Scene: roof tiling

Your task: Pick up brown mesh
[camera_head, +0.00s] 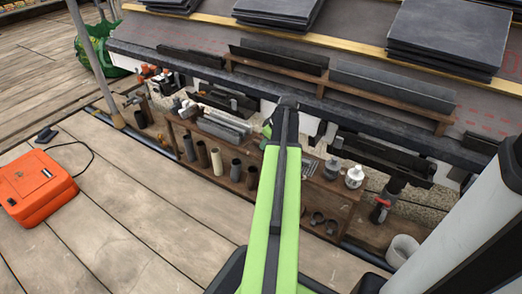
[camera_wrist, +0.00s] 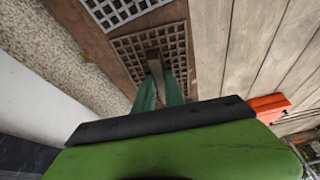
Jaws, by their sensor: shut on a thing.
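The brown mesh (camera_wrist: 178,42) is a square grid panel in the upper middle of the wrist view. My gripper (camera_wrist: 161,88) has its two green fingers close together at the near edge of the mesh. They are shut on a brown upright strip that shows in front of the grid and seems to be part of the mesh. Whether the mesh is clear of the surface under it cannot be told. In the head view my gripper (camera_head: 267,129) is over the wooden shelf, mostly hidden behind my arm, and the brown mesh cannot be made out there.
A paler mesh (camera_wrist: 118,8) lies just beyond the brown one. The wooden shelf (camera_head: 330,205) holds several dark tubes (camera_head: 217,161), grey pipes and white bottles (camera_head: 354,176). The roof edge with gutters (camera_head: 300,95) runs behind. An orange case (camera_head: 35,187) lies on the open plank floor.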

